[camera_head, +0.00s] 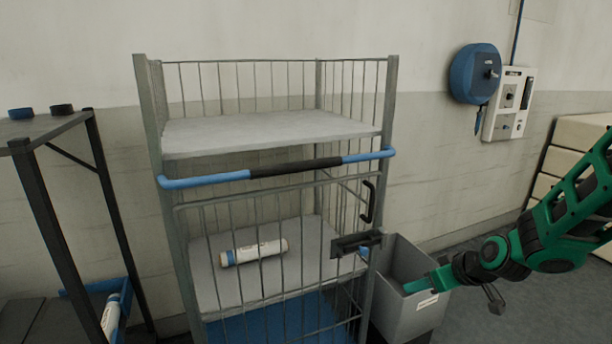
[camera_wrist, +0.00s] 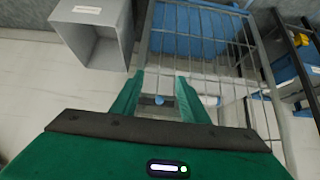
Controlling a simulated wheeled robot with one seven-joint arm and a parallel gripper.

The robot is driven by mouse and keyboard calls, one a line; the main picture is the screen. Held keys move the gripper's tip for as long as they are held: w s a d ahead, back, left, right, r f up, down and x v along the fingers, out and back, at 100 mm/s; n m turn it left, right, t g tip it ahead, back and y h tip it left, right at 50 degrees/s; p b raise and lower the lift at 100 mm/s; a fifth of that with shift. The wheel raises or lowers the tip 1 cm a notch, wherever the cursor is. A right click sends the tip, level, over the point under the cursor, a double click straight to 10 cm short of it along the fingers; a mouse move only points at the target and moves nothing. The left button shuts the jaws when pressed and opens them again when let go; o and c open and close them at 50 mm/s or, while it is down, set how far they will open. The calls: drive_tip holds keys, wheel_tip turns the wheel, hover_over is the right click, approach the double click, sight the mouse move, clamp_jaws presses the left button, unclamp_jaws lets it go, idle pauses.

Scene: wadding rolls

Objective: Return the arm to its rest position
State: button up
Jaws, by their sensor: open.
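My gripper (camera_head: 424,286) is at the right in the head view, in front of the grey bin and to the right of the cage trolley. In the wrist view its two green fingers (camera_wrist: 158,98) are spread apart with nothing held between them. Beyond them is the trolley's wire gate. A white wadding roll (camera_head: 254,252) with a blue end lies on the trolley's lower shelf, behind the bars. In the wrist view a white roll (camera_wrist: 209,100) shows partly behind the right finger.
The cage trolley (camera_head: 151,110) has an empty upper shelf (camera_head: 265,130) and a dark latch (camera_head: 357,243). A grey bin (camera_head: 408,314) stands beside it. A dark rack (camera_head: 45,215) is at the left, with another roll (camera_head: 111,316) low down. A drawer unit (camera_head: 580,130) is at the right.

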drive_tip(key=s+d+r+m+g+h, duration=0.1)
drive_tip(key=s+d+r+m+g, duration=0.1)
drive_tip(key=s, duration=0.8)
drive_tip(key=s+d+r+m+g+h, duration=0.1)
drive_tip(key=s+d+r+m+g, duration=0.2)
drive_tip(key=s, duration=0.8)
drive_tip(key=s+d+r+m+g+h, duration=0.1)
drive_tip(key=s+d+r+m, duration=0.3)
drive_tip(key=s, duration=0.6)
drive_tip(key=shift+s+d+m+g, duration=0.35)
drive_tip(key=shift+d+m+g, duration=0.45)
drive_tip(key=shift+d+m, duration=0.15)
drive_tip(key=shift+w+f, duration=0.2)
drive_tip(key=shift+w, duration=0.45)
